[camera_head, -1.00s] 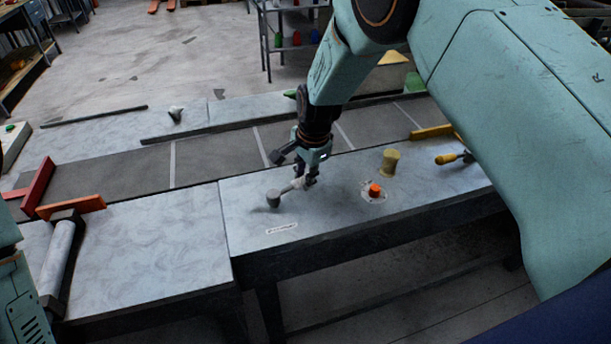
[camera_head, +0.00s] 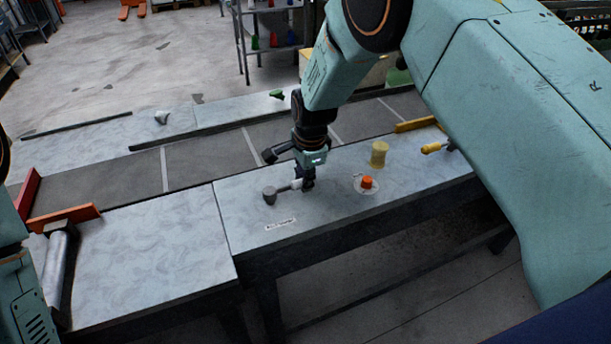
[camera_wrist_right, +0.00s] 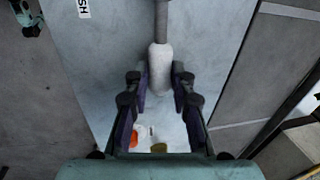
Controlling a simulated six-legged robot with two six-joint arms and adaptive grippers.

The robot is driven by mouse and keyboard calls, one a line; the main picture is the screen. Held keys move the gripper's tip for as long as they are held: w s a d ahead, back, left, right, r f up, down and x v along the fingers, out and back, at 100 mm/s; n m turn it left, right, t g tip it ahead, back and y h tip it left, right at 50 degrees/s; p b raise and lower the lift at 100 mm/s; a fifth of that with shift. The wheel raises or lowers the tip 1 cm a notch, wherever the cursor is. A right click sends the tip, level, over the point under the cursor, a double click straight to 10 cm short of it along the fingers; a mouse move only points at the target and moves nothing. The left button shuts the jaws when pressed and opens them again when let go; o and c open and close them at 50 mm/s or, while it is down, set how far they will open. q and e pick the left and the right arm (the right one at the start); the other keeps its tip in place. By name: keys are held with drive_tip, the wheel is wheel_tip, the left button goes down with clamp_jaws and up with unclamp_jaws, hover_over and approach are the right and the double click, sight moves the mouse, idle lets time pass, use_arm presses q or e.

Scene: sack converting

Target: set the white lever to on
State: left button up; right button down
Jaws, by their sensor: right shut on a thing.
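The white lever shows in the head view as a grey pivot (camera_head: 270,195) with a short arm and a white handle (camera_head: 296,184), on the grey-blue table top. In the right wrist view the white handle (camera_wrist_right: 160,68) lies between the two fingers, with its grey rod running up the picture. My right gripper (camera_head: 308,184) is at the handle end and shut on it; the fingers (camera_wrist_right: 160,90) stand on both sides of it in the wrist view. A small label (camera_head: 281,224) lies in front of the lever. My left gripper is out of view.
An orange button (camera_head: 367,182) on a pale base and a yellow cylinder (camera_head: 379,154) stand right of the gripper. A yellow-handled tool (camera_head: 436,147) lies farther right. A dark conveyor (camera_head: 205,160) runs behind. The table front near the label is clear.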

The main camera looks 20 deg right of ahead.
drive_tip(key=shift+r+m, duration=0.15)
drive_tip(key=shift+m, duration=0.15)
idle(0.5)
drive_tip(key=c, duration=1.5)
unclamp_jaws()
drive_tip(key=o, duration=0.4)
drive_tip(key=shift+s, duration=0.25)
drive_tip(key=shift+c, duration=0.2)
wheel_tip(320, 180, up, 12)
drive_tip(key=s, duration=0.2)
drive_tip(key=shift+d+f, duration=0.15)
drive_tip(key=shift+f, duration=0.05)
drive_tip(key=shift+s+f, duration=0.1)
drive_tip(key=shift+s, duration=0.15)
